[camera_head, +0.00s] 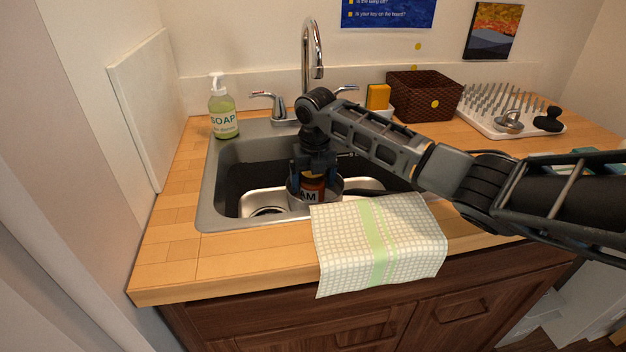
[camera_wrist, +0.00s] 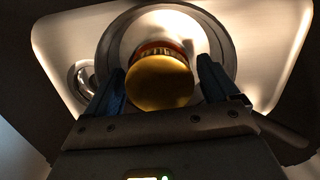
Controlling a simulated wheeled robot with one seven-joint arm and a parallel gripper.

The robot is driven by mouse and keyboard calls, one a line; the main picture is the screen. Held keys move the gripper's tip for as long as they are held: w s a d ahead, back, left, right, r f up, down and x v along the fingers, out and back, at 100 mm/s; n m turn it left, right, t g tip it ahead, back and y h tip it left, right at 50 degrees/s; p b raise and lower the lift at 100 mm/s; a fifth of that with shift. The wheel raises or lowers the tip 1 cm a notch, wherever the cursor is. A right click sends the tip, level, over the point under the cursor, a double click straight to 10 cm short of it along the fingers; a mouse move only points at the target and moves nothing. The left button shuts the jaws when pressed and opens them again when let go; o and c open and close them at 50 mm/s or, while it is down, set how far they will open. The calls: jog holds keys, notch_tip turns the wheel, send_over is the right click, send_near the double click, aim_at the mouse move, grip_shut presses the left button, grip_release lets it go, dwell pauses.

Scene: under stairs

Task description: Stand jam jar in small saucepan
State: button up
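The jam jar (camera_head: 309,196), with an orange-red and dark label, stands upright inside the small metal saucepan (camera_head: 336,187) in the sink. In the wrist view, its gold lid (camera_wrist: 160,75) is seen from above, with the saucepan's round rim (camera_wrist: 228,50) around it. My gripper (camera_head: 313,184) points down over the saucepan. Its two blue fingers (camera_wrist: 160,78) are on either side of the jar, with narrow gaps between them and the lid, so it looks open. The jar's base is hidden.
A checked towel (camera_head: 378,245) hangs over the counter front. The faucet (camera_head: 308,55), soap bottle (camera_head: 223,110), sponge (camera_head: 378,96), brown basket (camera_head: 424,95) and drying rack (camera_head: 490,108) are behind.

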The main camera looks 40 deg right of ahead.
jog(key=shift+o, duration=0.9)
jog(key=shift+s+a+r, duration=0.1)
jog(key=shift+s+r, duration=0.05)
jog(key=shift+r, duration=1.3)
jog(key=shift+s+a+r, duration=0.1)
jog(key=shift+r, duration=1.4)
jog(key=shift+s+r, duration=0.15)
jog(key=shift+r, duration=1.3)
